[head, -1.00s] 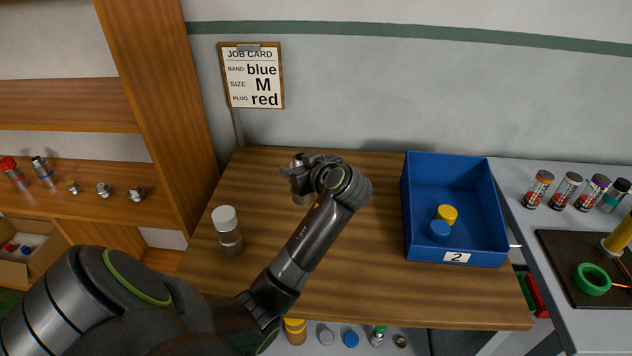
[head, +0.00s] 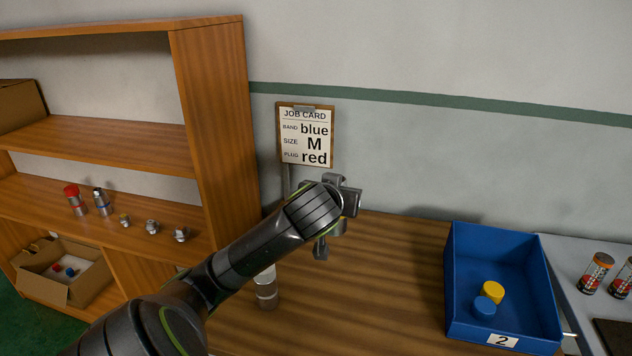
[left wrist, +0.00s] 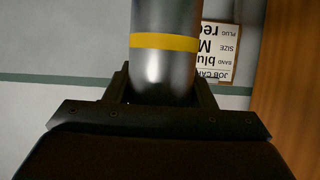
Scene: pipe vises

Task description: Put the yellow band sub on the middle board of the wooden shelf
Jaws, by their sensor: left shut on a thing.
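My left gripper (head: 337,226) is raised above the left part of the wooden table, in front of the wall by the job card. The left wrist view shows its fingers shut on the yellow band sub (left wrist: 165,70), a grey metal cylinder with a yellow ring. In the head view the sub is mostly hidden by the gripper. The wooden shelf (head: 212,130) stands at the left, apart from the gripper. Its board (head: 100,147) above the one with small parts has clear room along its visible middle and right. My right gripper is not in view.
A lower shelf board (head: 150,250) carries a red-capped cylinder (head: 74,200), another cylinder and several small fittings. A cardboard box (head: 20,103) stands at the shelf's far left. A white-topped cylinder (head: 266,290) and a blue bin (head: 462,300) are on the table.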

